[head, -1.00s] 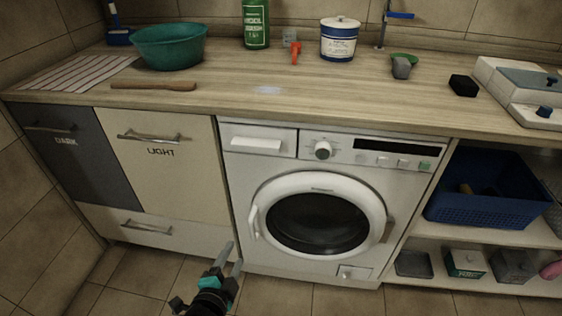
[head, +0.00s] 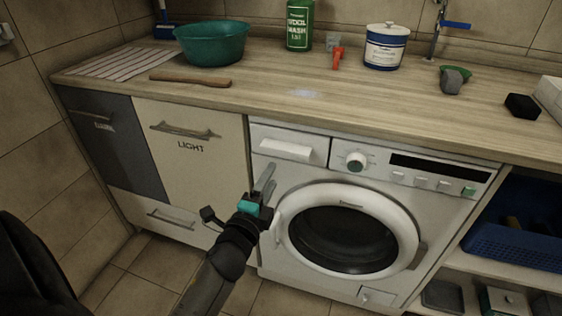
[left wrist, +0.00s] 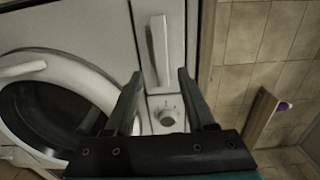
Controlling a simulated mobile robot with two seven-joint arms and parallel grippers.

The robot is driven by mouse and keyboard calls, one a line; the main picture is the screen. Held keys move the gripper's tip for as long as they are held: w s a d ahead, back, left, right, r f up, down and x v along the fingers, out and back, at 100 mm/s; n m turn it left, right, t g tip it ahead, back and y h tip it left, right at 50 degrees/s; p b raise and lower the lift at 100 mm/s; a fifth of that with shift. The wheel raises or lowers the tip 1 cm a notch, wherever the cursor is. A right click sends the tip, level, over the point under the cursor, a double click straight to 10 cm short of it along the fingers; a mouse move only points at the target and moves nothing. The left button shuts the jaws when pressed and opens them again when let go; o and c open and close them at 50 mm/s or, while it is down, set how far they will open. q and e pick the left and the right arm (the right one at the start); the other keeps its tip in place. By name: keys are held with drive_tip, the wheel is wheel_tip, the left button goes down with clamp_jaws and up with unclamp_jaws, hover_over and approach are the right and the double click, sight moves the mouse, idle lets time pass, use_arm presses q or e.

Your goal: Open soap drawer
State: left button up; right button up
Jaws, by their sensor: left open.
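The soap drawer (head: 300,133) is the white panel at the upper left of the white washing machine (head: 262,228), with a wide pale handle (head: 285,150). It looks shut. My left gripper (head: 267,183) is open and empty, just below the drawer and in front of the machine, apart from the handle. In the left wrist view, the handle (left wrist: 158,48) lies beyond the fingertips of the gripper (left wrist: 160,73), and the round knob (left wrist: 167,113) shows between the fingers. My right gripper is out of view.
The round machine door (head: 405,215) is shut, right of my left gripper. The counter (head: 400,110) overhangs above and holds a green basin (head: 212,45) and a wooden stick (head: 190,80). The LIGHT cabinet (head: 190,165) stands left. A blue basket (head: 510,243) sits on the right shelf.

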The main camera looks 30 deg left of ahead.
sight(284, 157)
use_arm(q)
drive_tip(key=b+x, duration=0.1)
drive_tip(key=x, duration=0.5)
drive_tip(key=shift+w+a, duration=0.1)
drive_tip(key=shift+w, duration=0.1)
drive_tip(key=shift+x, duration=0.8)
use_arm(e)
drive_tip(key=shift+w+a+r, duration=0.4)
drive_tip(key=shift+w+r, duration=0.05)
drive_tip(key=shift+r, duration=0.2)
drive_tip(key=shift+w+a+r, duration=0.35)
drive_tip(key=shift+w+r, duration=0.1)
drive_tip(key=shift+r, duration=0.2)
use_arm(q)
drive_tip(key=c, duration=0.8)
drive_tip(key=shift+f, duration=0.1)
clamp_jaws()
drive_tip(key=shift+s+f, duration=0.15)
drive_tip(key=shift+f, duration=0.05)
